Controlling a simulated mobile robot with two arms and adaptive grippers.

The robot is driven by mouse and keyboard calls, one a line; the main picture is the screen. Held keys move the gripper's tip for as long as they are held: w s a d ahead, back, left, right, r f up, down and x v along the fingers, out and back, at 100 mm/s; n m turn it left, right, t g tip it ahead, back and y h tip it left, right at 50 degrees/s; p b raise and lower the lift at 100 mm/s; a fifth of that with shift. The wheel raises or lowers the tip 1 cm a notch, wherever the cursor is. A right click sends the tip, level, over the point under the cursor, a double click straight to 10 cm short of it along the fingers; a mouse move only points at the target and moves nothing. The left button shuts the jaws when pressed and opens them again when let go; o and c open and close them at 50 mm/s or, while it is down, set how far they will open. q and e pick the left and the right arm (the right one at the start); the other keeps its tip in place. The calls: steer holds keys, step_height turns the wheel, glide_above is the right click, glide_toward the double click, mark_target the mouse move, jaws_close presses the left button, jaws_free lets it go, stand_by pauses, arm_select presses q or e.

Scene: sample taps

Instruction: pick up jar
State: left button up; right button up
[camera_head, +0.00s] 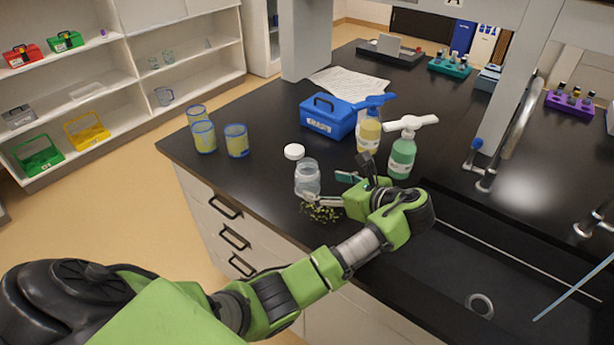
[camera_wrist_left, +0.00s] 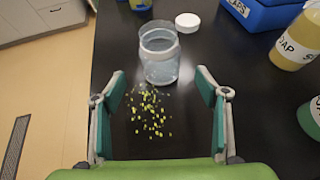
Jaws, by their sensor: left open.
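A clear, empty-looking jar (camera_head: 307,178) stands upright and uncapped on the black bench in the head view. It also shows in the left wrist view (camera_wrist_left: 159,60), beyond my fingertips and centred between them. A round white lid (camera_head: 294,152) lies on the bench behind the jar; the left wrist view shows it too (camera_wrist_left: 187,22). My left gripper (camera_head: 326,189) is open and empty, low over the bench on the near right side of the jar. Its teal-padded fingers are spread wide in the left wrist view (camera_wrist_left: 162,88). My right gripper is in neither view.
Small yellow-green bits (camera_head: 320,212) are scattered beside the jar. A blue box (camera_head: 328,118), a yellow soap bottle (camera_head: 369,132) and a green bottle (camera_head: 402,157) stand behind my gripper. Several yellow-filled cups (camera_head: 236,142) stand left. A sink (camera_head: 500,262) lies right.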

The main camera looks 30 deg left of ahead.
mark_target(316, 182)
arm_select(q)
steer(key=x, duration=0.3)
steer(key=shift+a, duration=0.25)
steer(key=shift+p+x, duration=0.45)
steer(key=shift+x, duration=0.35)
steer(key=x, duration=0.3)
steer(key=shift+w+a, duration=0.1)
steer(key=shift+a, duration=0.05)
steer(key=shift+a+f, duration=0.1)
steer(key=c, duration=1.3)
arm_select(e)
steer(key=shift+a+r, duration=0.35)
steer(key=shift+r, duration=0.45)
